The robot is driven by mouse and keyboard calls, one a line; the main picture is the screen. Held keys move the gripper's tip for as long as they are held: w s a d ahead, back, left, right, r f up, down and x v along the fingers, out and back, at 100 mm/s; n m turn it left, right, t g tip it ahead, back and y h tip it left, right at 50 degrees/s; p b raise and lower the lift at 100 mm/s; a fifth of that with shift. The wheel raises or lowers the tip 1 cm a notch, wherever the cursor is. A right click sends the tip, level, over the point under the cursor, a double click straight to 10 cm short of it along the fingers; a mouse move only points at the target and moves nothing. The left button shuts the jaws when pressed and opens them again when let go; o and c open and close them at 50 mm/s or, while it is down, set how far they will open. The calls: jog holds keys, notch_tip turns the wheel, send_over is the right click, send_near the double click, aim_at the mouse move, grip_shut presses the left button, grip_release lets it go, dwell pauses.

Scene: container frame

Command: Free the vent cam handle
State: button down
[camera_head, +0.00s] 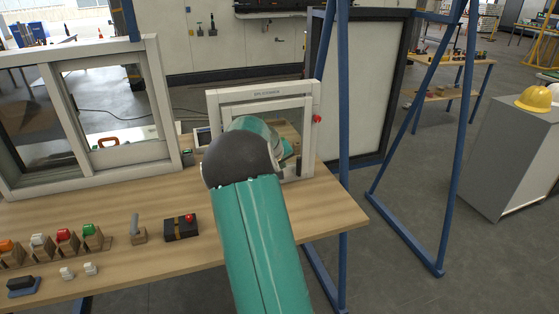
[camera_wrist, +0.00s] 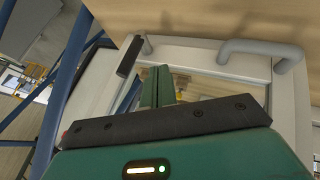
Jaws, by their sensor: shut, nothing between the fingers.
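The small white vent window (camera_head: 262,91) stands on the bench, its middle covered by my arm. Its white frame also shows upside down in the wrist view (camera_wrist: 190,53). A grey bent handle (camera_wrist: 262,50) sits on the frame's lower rail there; I cannot tell if it is the cam handle. A dark bar (camera_wrist: 128,56) lies at the opposite lower corner, and a dark piece shows there in the head view (camera_head: 298,166). My gripper (camera_wrist: 160,75) is shut and empty in front of the vent opening, apart from the grey handle. My arm hides it in the head view.
A larger white sliding window (camera_head: 160,105) stands left. Coloured switches (camera_head: 62,238), a black box with a red button (camera_head: 181,227) and small white parts (camera_head: 78,270) lie on the wooden bench (camera_head: 335,208). A red knob (camera_head: 317,118) is on the vent's right side. Blue posts (camera_head: 343,130) stand right.

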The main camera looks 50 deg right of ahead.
jog(key=d+f, duration=0.2)
jog(key=d, duration=0.3)
jog(key=shift+s+d+f, duration=0.25)
jog(key=shift+s+d, duration=0.05)
dwell(0.4)
